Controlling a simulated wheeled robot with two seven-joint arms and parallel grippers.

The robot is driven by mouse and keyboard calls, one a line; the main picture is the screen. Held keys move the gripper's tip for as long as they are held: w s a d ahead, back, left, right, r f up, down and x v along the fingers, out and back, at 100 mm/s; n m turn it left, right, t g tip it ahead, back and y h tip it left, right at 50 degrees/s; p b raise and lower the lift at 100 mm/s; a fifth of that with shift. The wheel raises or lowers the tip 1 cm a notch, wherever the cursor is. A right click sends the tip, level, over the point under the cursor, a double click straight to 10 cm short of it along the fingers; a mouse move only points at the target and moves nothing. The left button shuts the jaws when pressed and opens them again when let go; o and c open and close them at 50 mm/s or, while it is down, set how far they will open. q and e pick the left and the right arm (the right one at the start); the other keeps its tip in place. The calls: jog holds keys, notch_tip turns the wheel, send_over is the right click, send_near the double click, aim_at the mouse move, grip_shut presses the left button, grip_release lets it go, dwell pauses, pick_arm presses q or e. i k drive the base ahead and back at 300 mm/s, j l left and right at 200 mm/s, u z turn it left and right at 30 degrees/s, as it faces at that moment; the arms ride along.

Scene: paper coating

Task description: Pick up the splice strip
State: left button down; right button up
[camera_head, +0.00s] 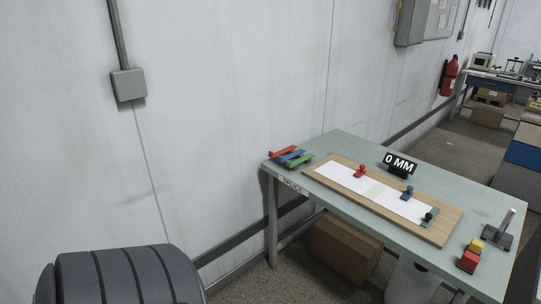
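The work table (352,150) with a pale green top stands ahead, at the right of the picture. Several flat coloured strips, red, blue and green (291,157), lie in a loose pile at its left corner. A wooden board (448,216) on the table carries white sheets (343,178) with a pale greenish band (376,191) between them. I cannot tell for sure which of these is the splice strip. Neither of my grippers is in view.
A red clamp-like piece (361,171), a blue one (407,193) and a black-knobbed one (428,217) sit on the board. A "0 MM" sign (399,165) stands behind it. Red and yellow blocks (469,257) and a metal post stand (498,233) are at the right end.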

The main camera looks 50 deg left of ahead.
aim_at(290, 165)
jog(key=u, duration=1.5)
